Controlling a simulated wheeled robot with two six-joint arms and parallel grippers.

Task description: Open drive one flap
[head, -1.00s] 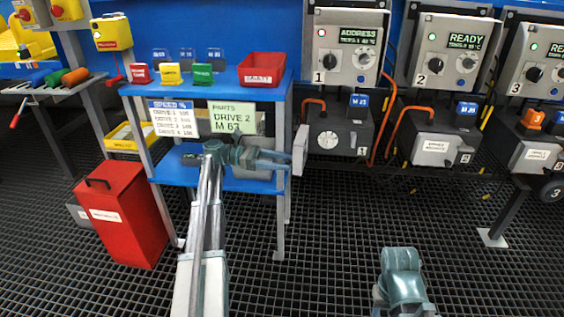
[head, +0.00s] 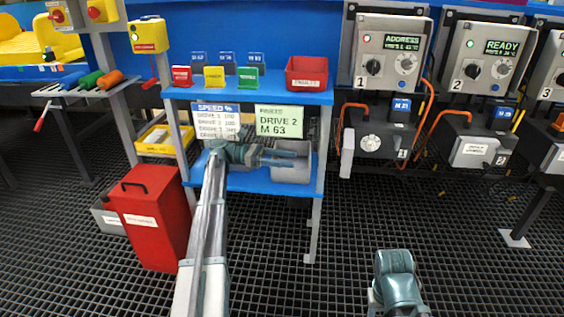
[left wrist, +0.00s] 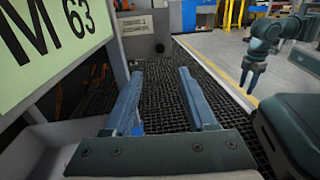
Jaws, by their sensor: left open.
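Drive one (head: 385,146) is the dark box under control unit 1. Its front shows a bare dial (head: 371,143). Its flap (head: 347,157) stands swung out at the left edge, seen nearly edge-on. In the left wrist view the flap (left wrist: 135,27) shows its labelled grey face beyond the jaws. My left gripper (head: 303,161) points right in front of the lower shelf, left of the flap and apart from it. Its jaws (left wrist: 159,74) are open and empty. My right gripper (left wrist: 251,78) hangs small at the right; its jaws are unclear.
A green-white parts sign (head: 280,121) and a pale bin (head: 296,172) are close to my left gripper. The blue shelf unit (head: 245,97) holds small cards and a red tray (head: 306,73). A red bin (head: 150,215) stands left. The grated floor ahead is free.

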